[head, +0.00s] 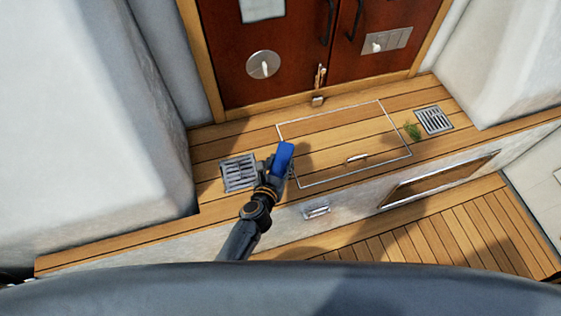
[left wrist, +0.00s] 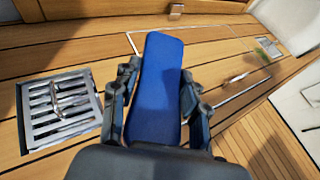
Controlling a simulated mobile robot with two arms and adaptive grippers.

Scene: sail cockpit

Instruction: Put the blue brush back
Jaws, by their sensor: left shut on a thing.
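The blue brush (head: 284,157) shows as a plain blue block in the head view. My left gripper (head: 277,174) is shut on it above the wooden bench, between the left metal grate and the outlined hatch. In the left wrist view the blue brush (left wrist: 158,85) stands out between the two fingers of my left gripper (left wrist: 160,105), with its far end pointing away from me. Its underside is hidden, and I cannot tell how high it is above the wood. My right gripper is not in view.
A left grate (head: 239,173) and a right grate (head: 434,120) are set in the bench. A hatch (head: 340,125) with a handle lies between them. A green tuft (head: 412,131) lies near the right grate. Brown doors (head: 300,70) stand behind; an opening (head: 438,180) is in the front face.

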